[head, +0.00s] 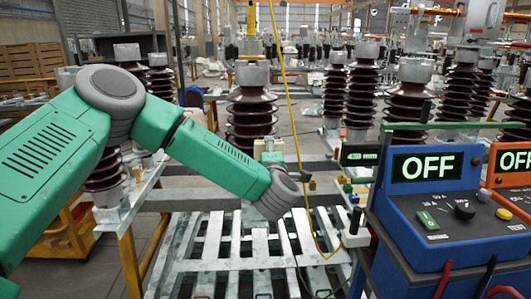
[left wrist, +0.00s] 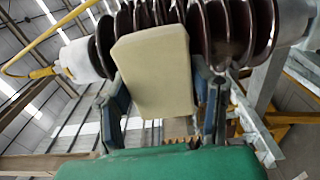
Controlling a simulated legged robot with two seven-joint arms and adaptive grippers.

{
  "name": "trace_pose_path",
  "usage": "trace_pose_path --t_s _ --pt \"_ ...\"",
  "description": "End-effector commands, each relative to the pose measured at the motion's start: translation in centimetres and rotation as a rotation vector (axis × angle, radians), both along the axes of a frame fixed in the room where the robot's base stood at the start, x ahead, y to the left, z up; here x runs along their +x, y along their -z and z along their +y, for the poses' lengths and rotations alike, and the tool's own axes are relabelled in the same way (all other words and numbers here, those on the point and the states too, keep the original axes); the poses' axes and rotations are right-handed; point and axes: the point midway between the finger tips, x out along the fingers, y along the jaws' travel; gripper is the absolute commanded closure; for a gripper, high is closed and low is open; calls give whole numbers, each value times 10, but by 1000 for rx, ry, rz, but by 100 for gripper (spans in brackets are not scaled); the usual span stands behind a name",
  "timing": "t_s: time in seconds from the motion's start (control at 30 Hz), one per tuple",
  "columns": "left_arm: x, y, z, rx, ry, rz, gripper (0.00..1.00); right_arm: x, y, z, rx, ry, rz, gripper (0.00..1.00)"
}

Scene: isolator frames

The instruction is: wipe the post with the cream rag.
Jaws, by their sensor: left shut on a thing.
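The cream rag (left wrist: 153,72), a thick block-like pad, is held between the two dark fingers of my left gripper (left wrist: 162,98). In the head view a small part of the rag (head: 268,146) shows beyond my green left arm, at the lower front of the post. The post (head: 252,108) is a brown ribbed insulator with a pale metal cap, standing upright at centre. In the left wrist view its brown discs (left wrist: 232,32) lie right behind the rag. I cannot tell whether they touch. My left wrist hides the post's foot in the head view. My right gripper is out of view.
A yellow cable (head: 290,105) hangs just right of the post. A blue box reading OFF (head: 425,205) and an orange box (head: 508,180) stand at the right. A slatted metal pallet (head: 225,265) lies in front. More ribbed posts (head: 362,95) stand to both sides.

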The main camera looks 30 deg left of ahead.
Motion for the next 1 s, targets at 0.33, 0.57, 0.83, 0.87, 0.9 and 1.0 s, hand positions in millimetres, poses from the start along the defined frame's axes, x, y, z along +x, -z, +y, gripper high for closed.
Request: trace_pose_path --t_s 0.33,0.57,0.83,0.87,0.9,1.0 --pt "-10 39 27 6 -1 1 78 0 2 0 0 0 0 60" --pt "-28 84 64 2 4 0 78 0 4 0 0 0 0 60" --pt "-22 93 79 0 5 -1 78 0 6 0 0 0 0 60" --pt "-19 93 81 0 5 -1 78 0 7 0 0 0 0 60" --pt "-15 93 83 1 5 -1 78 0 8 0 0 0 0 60" --pt "-6 93 88 0 5 0 78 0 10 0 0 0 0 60"
